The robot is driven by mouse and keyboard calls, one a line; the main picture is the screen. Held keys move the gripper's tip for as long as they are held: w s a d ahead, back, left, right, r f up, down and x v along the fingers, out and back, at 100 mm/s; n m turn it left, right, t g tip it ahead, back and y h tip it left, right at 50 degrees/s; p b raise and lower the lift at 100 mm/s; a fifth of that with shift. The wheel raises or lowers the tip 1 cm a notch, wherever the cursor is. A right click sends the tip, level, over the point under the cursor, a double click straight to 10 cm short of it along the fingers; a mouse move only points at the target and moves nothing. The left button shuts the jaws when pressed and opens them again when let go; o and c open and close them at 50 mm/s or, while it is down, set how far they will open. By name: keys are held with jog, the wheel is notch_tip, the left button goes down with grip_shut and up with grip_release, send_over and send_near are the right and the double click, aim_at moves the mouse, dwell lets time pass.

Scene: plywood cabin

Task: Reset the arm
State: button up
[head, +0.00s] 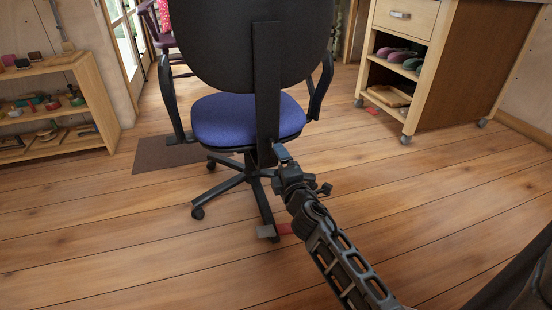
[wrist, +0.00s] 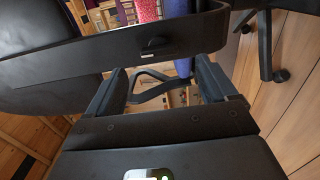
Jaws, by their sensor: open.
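My arm reaches forward from the lower right of the head view, and my gripper (head: 283,158) is at the back of an office chair, close to its upright black support bar. In the wrist view my gripper (wrist: 163,82) is open, with its two fingers apart and nothing held between them. A dark bar of the office chair (wrist: 150,42) crosses just beyond the fingertips. I cannot tell whether the fingers touch it. The office chair (head: 235,118) has a black back, a blue seat and a black wheeled base.
A low wooden shelf (head: 98,95) with small items stands at the left. A wheeled wooden cabinet (head: 428,95) stands at the upper right. A brown mat (head: 150,155) lies left of the chair. A red object (head: 284,228) lies near the chair base. Floor at the right is clear.

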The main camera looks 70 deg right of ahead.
jog(key=shift+s+a, duration=0.45)
jog(key=shift+a, duration=0.1)
jog(key=s+a+f+t+y, duration=0.1)
jog(key=a+f+y, duration=0.1)
jog(key=a, duration=0.4)
jog(key=s+a+f+t+y, duration=0.1)
jog(key=s+a+y, duration=0.1)
jog(key=a, duration=0.4)
jog(key=s+a+r+m+t+y, duration=0.1)
jog(key=s+a+r+m+y, duration=0.1)
jog(key=s+a+y, duration=0.5)
jog(key=s+a+r+m+t, duration=0.15)
jog(key=s+a, duration=0.35)
jog(key=a, duration=0.7)
jog(key=s+a+r+m+g+y+p, duration=0.1)
jog(key=s+a+r+m+y, duration=0.2)
jog(key=s+a+r+m, duration=0.35)
notch_tip(320, 180, up, 34)
jog(key=d+n+p, duration=0.1)
jog(key=p, duration=3.1)
jog(key=shift+s+d+n, duration=0.3)
jog(key=shift+d+n, duration=0.1)
jog(key=shift+f, duration=0.1)
